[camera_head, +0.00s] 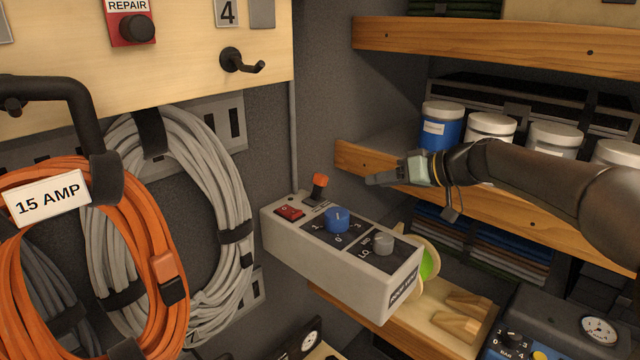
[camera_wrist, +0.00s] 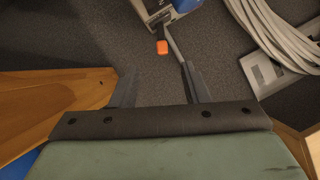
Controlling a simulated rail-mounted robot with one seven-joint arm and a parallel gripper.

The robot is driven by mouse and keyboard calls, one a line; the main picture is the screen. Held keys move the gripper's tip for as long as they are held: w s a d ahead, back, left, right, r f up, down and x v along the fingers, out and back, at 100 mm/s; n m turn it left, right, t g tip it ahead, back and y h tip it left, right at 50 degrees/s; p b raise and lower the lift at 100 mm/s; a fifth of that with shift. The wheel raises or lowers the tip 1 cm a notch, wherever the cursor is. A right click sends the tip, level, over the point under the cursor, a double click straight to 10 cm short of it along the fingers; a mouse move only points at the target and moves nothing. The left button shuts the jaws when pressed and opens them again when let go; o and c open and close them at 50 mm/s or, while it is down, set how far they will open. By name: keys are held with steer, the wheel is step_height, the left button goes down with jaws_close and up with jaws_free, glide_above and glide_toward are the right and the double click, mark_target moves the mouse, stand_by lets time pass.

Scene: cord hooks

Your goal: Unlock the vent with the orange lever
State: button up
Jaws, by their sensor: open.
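The orange lever (camera_head: 319,184) stands up at the back of a grey control box (camera_head: 345,285) in the head view. In the wrist view the orange lever tip (camera_wrist: 162,47) shows beyond the fingers, near the top middle, with part of the box (camera_wrist: 150,8) above it. My gripper (camera_head: 370,180) is to the right of the lever and apart from it, pointing left. In the wrist view its two fingers (camera_wrist: 158,82) are spread with nothing between them. No separate vent can be made out.
The box also carries a red switch (camera_head: 289,213), a blue knob (camera_head: 337,220) and a grey knob (camera_head: 383,243). A wooden shelf (camera_head: 480,200) with jars lies close to my arm. Orange cord (camera_head: 150,235) and grey cord (camera_head: 235,185) hang at left.

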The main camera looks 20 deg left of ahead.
mark_target(321, 174)
steer(key=shift+t+y, duration=0.3)
steer(key=shift+y, duration=0.3)
steer(key=p+x, duration=0.1)
steer(key=x, duration=0.4)
steer(key=w+r+p+x, duration=0.1)
steer(key=p+x, duration=0.1)
steer(key=x, duration=0.4)
steer(key=p+x, duration=0.2)
steer(key=x, duration=0.4)
steer(key=shift+w+a+r, duration=0.15)
steer(key=shift+a+r, duration=0.05)
steer(key=shift+r, duration=0.05)
jaws_close()
steer(key=shift+f, duration=0.1)
